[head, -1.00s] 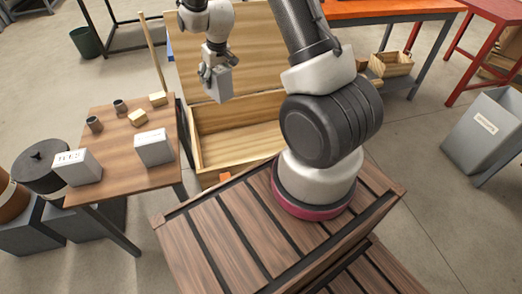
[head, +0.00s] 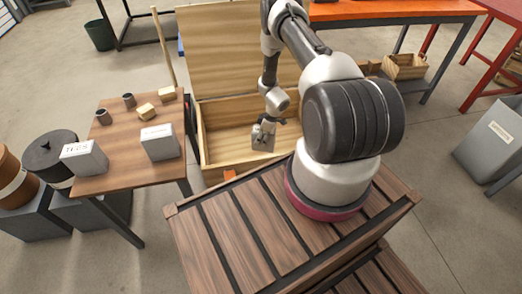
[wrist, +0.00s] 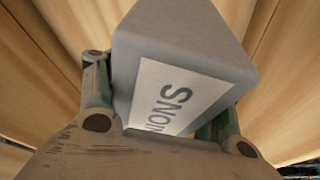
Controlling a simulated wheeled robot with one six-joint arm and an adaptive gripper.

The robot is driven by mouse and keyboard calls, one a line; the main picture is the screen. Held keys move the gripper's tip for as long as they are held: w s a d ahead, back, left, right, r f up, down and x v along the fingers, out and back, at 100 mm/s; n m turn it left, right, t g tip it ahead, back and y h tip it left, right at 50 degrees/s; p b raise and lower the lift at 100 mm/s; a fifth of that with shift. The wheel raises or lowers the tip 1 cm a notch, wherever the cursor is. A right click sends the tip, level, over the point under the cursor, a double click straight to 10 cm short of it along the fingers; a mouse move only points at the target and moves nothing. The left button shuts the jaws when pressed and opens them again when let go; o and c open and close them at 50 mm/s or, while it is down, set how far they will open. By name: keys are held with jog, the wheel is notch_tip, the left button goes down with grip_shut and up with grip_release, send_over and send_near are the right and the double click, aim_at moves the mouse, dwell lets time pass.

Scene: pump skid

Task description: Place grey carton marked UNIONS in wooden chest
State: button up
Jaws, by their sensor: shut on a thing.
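The grey carton marked UNIONS (wrist: 185,60) is held between the two fingers of my gripper (wrist: 160,112). Part of its label shows in the wrist view, with the letters turned. In the head view the small grey carton (head: 263,142) hangs below my gripper (head: 264,128), over the front part of the wooden chest (head: 215,150). The chest's lid stands open at the back. Wooden boards fill the wrist view around the carton. I cannot tell how far the carton is above the chest floor.
A wooden table (head: 115,130) at the left holds a carton marked TEES (head: 84,158), another grey carton (head: 160,143), dark cups and small yellow blocks. A grey bin (head: 490,140) stands at the right. An orange bench (head: 390,10) is behind.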

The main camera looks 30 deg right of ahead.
aim_at(261, 148)
notch_tip(261, 148, down, 9)
jog(key=shift+r, duration=0.1)
dwell(0.3)
jog(key=o, duration=1.4)
